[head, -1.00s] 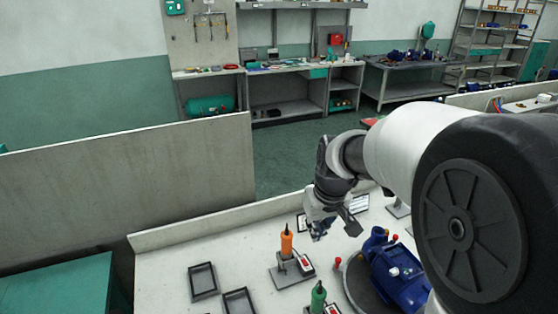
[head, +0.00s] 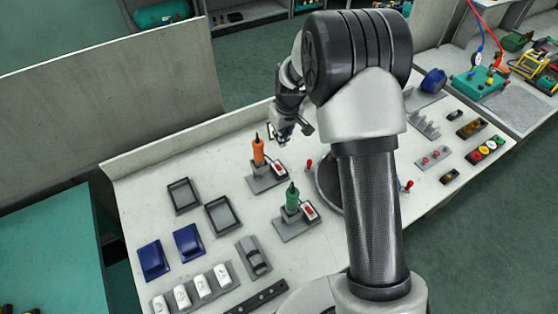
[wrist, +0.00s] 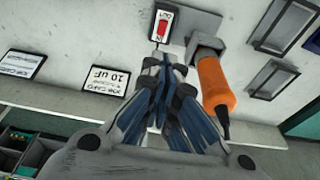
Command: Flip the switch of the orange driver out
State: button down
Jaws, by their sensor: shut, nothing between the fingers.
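The orange driver (head: 258,150) stands upright in a grey stand at the back of the white bench. In the wrist view its orange body (wrist: 215,88) is right of my fingers. Its white switch box with a red rocker (head: 280,166) sits at the stand's right side. In the wrist view the red rocker (wrist: 162,28) lies just beyond my fingertips, with lettering at both ends; I cannot tell which end is pressed. My gripper (wrist: 165,62) is shut and empty. In the head view my gripper (head: 282,136) is behind and right of the driver, apparently above the bench.
A green driver (head: 292,197) with a similar switch (head: 309,211) stands in front. Two dark trays (head: 183,195) (head: 223,214) lie to the left. A low wall (head: 190,143) edges the bench's back. Label cards (wrist: 107,80) (wrist: 25,64) lie left of my fingers.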

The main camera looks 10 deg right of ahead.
jog(key=b, duration=0.3)
send_over(279, 168)
jog(key=x, duration=0.4)
jog(key=s+x, duration=0.1)
jog(key=x, duration=0.3)
jog(key=s+d+x, duration=0.1)
jog(key=x, duration=0.3)
jog(key=shift+w+a+f, duration=0.1)
jog(key=shift+f, duration=0.85)
jog(key=shift+s+f+b, duration=0.35)
jog(key=shift+f+b, duration=0.3)
jog(key=shift+b, duration=0.2)
jog(key=shift+s+d+f+b, duration=0.1)
jog(key=shift+s+d+b, duration=0.1)
jog(key=shift+s+b, duration=0.15)
jog(key=shift+s+r, duration=0.1)
jog(key=shift+r, duration=0.15)
jog(key=shift+w+a, duration=0.1)
jog(key=shift+w, duration=0.25)
